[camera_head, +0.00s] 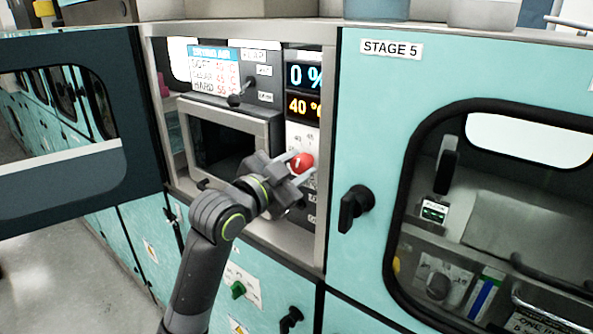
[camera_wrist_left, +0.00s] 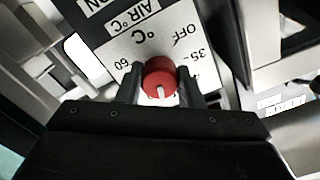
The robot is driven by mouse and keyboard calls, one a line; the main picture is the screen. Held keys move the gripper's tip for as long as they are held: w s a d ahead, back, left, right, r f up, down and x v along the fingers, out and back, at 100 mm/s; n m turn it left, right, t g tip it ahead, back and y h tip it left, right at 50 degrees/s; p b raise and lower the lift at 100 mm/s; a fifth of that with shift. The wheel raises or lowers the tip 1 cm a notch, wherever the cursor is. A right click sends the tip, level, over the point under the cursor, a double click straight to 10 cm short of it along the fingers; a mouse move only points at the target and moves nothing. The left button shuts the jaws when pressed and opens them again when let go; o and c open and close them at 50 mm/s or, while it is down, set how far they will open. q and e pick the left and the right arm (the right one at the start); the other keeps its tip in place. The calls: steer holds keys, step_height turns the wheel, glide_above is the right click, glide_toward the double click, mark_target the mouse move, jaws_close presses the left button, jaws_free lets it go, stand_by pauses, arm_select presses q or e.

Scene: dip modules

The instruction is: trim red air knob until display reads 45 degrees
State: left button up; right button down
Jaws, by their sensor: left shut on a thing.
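The red air knob (camera_head: 301,162) sits on a white dial plate inside the open cabinet bay. In the left wrist view the red knob (camera_wrist_left: 159,80) shows a white pointer line, and the plate reads "AIR °C", "OFF", "35" and "60". My left gripper (camera_head: 300,168) is shut on the knob, one finger on each side; both fingers also show in the left wrist view (camera_wrist_left: 160,84). The orange display (camera_head: 304,106) above the knob reads 40 °. A blue-white display (camera_head: 304,76) over it reads 0 %. My right gripper is in neither view.
A dark door (camera_head: 75,125) stands open at the left. A settings card (camera_head: 213,70) and a black lever (camera_head: 237,99) are above a dark recessed chamber. At the right is the teal STAGE 5 door (camera_head: 375,120) with a black handle (camera_head: 355,207).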

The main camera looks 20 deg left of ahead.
arm_select(q)
steer(key=shift+m+b, duration=0.75)
steer(key=shift+m, duration=1.45)
steer(key=o, duration=1)
steer(key=shift+c, duration=0.2)
